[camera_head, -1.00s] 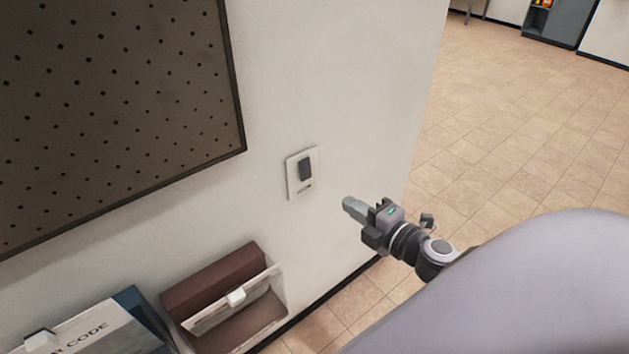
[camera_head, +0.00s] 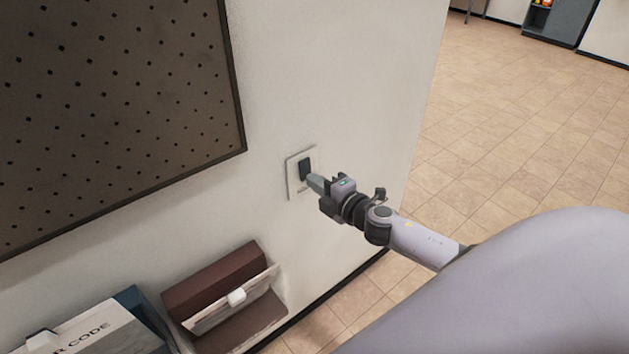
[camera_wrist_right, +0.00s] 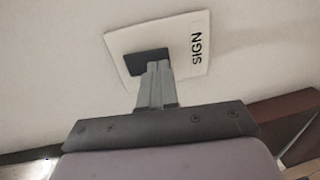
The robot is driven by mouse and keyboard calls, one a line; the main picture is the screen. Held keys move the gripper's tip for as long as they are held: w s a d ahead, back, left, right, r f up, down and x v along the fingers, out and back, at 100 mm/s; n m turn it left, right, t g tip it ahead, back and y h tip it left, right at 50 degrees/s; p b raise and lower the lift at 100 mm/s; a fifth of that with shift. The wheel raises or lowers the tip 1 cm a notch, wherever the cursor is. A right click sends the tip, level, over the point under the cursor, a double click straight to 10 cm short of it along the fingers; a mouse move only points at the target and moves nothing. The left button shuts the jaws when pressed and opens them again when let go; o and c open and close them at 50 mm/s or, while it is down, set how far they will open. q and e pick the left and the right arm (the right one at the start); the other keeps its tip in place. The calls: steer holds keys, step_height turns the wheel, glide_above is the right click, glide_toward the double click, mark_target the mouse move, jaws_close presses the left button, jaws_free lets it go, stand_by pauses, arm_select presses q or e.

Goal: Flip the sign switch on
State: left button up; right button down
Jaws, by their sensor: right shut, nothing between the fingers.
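The sign switch is a white wall plate (camera_head: 293,180) with a dark rocker (camera_head: 304,167) on the pale wall. In the right wrist view the plate (camera_wrist_right: 192,62) bears the word SIGN, and the dark rocker (camera_wrist_right: 146,62) is partly hidden behind my fingertips. My right gripper (camera_head: 314,182) is shut and empty, its tips at the lower part of the rocker. In the right wrist view the shut fingers (camera_wrist_right: 157,72) overlap the rocker's edge; I cannot tell whether they touch it. My left gripper is not in view.
A dark pegboard (camera_head: 120,90) hangs left of the switch. Below are a brown wall holder (camera_head: 215,285) and a holder with a white booklet (camera_head: 100,330). The wall ends at the right, with open tiled floor (camera_head: 520,140) beyond.

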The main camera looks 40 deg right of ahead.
steer(key=shift+w+f, duration=0.1)
steer(key=shift+w, duration=0.4)
steer(key=shift+w+a+t+b, duration=0.1)
steer(key=shift+w+t+b, duration=0.15)
steer(key=shift+b, duration=0.8)
